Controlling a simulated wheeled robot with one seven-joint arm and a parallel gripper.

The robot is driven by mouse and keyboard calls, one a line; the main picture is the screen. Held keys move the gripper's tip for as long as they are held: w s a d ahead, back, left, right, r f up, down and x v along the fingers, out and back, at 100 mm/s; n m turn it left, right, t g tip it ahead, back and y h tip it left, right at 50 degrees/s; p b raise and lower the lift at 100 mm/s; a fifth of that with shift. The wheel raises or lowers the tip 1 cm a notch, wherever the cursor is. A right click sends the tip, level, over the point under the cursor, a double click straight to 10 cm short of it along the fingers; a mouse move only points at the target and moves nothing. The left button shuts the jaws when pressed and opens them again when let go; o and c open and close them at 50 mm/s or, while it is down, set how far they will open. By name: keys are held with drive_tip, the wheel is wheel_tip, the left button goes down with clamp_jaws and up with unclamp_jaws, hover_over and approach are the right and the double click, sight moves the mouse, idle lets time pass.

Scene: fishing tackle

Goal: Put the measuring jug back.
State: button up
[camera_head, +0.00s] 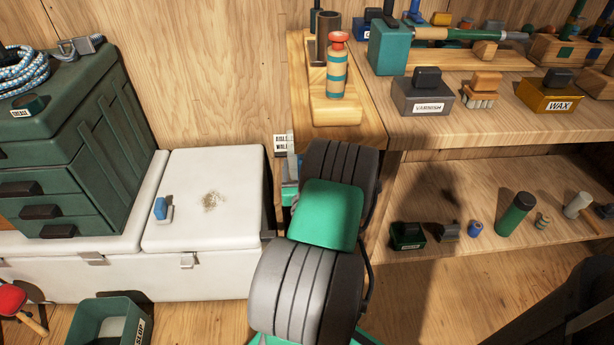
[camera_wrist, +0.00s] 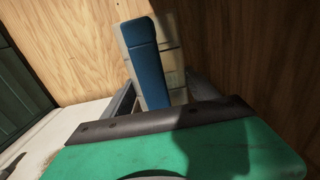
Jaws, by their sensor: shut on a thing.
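In the wrist view a pale, upright thing with fine lines across it and a broad blue handle (camera_wrist: 150,62) stands between my fingers; it appears to be the measuring jug (camera_wrist: 174,52). My gripper (camera_wrist: 162,95) is shut on it, with one dark finger on each side. The jug is close to a wooden wall, but I cannot tell if they touch. My gripper's body hides the jug's lower part. In the head view my own arm covers nearly all of the gripper and jug, beside the left end of the wooden bench (camera_head: 350,142).
A white chest (camera_head: 205,237) with a spill of crumbs (camera_head: 213,200) and a small blue brush (camera_head: 161,208) is left of my arm. A green tackle box (camera_head: 80,150) stands on it. A lower shelf (camera_head: 470,190) at right holds several small items. A teal bin (camera_head: 95,322) is below.

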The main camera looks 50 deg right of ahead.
drive_tip(key=w+d+f+b, duration=0.1)
drive_tip(key=d+f, duration=0.1)
drive_tip(key=d+f+b, duration=0.1)
drive_tip(key=d+f, duration=0.1)
drive_tip(key=w+d+f+b, duration=0.1)
drive_tip(key=d+f, duration=0.1)
drive_tip(key=shift+w+d+f, duration=0.3)
drive_tip(key=shift+w+f, duration=0.05)
drive_tip(key=shift+w+d+f+b, duration=0.15)
drive_tip(key=shift+f+b, duration=0.4)
drive_tip(key=shift+f, duration=0.45)
drive_tip(key=shift+s+d+f+b, duration=0.15)
drive_tip(key=shift+f+b, duration=0.4)
drive_tip(key=shift+f, duration=0.45)
drive_tip(key=o, duration=2)
drive_tip(key=shift+w+r, duration=0.1)
drive_tip(key=shift+c, duration=0.2)
drive_tip(key=shift+r+p, duration=0.3)
drive_tip(key=shift+p, duration=0.05)
drive_tip(key=b+v, duration=0.1)
drive_tip(key=v, duration=1.1)
drive_tip(key=shift+f, duration=0.15)
